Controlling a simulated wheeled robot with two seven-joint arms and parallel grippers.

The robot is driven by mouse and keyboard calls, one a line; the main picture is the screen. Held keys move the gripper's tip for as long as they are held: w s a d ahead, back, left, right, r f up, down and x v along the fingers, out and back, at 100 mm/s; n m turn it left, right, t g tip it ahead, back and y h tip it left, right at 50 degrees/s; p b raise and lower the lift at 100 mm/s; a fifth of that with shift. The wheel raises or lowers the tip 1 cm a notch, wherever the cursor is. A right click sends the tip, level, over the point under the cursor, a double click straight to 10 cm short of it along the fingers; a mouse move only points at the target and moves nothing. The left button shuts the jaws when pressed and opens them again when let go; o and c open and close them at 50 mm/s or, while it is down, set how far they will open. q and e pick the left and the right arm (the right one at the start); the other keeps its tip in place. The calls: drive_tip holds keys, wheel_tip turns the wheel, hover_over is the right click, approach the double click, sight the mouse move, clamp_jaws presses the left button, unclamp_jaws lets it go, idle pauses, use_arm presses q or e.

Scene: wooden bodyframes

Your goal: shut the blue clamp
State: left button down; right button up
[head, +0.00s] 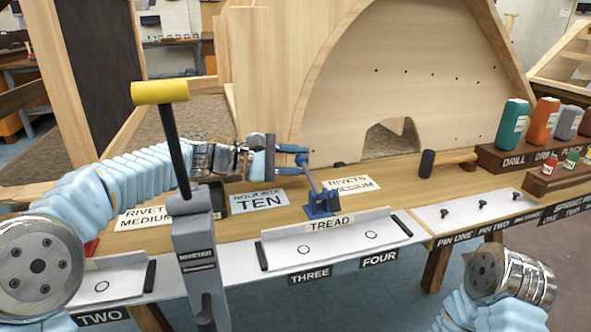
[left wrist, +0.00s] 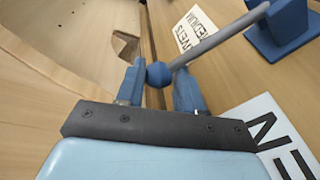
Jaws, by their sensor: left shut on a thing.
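The blue clamp (head: 320,206) stands on the wooden bench behind the TREAD label, with its lever tilted up and to the left. Its blue base also shows at the upper right of the left wrist view (left wrist: 284,30). My left gripper (head: 302,153) reaches in from the left and is shut on the lever's end. In the left wrist view, the blue ball knob (left wrist: 159,75) of the grey lever sits between the two blue fingers. My right arm shows at the lower right of the head view, but its gripper is out of view.
A grey post with a yellow T-handle (head: 160,92) stands in front of my left arm. A mallet (head: 445,161) lies right of the clamp. Bottles (head: 537,122) stand at the far right. A large wooden arch panel (head: 400,70) rises behind the bench.

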use_arm(q)
drive_tip(key=r+m+b, duration=0.1)
drive_tip(key=s+r+m+b, duration=0.1)
drive_tip(key=r+m+t+b, duration=0.1)
drive_tip(key=shift+s+d+r+b, duration=0.3)
drive_tip(key=shift+s+b, duration=0.05)
drive_tip(key=shift+s+d+r+m+t+b, duration=0.2)
drive_tip(key=shift+s+r+m+t+b, duration=0.1)
drive_tip(key=shift+s+r+m+b, duration=0.4)
drive_tip(key=shift+s+d+r+m+t+b, duration=0.2)
drive_tip(key=shift+s+r+m+t+b, duration=0.15)
drive_tip(key=shift+r+m+b, duration=0.35)
drive_tip(key=shift+f, duration=0.15)
drive_tip(key=c, duration=0.8)
unclamp_jaws()
drive_tip(key=shift+a, duration=0.1)
drive_tip(key=b+v, duration=0.1)
drive_tip(key=v, duration=1.2)
drive_tip(key=shift+s+a, duration=0.1)
drive_tip(key=shift+a, duration=0.25)
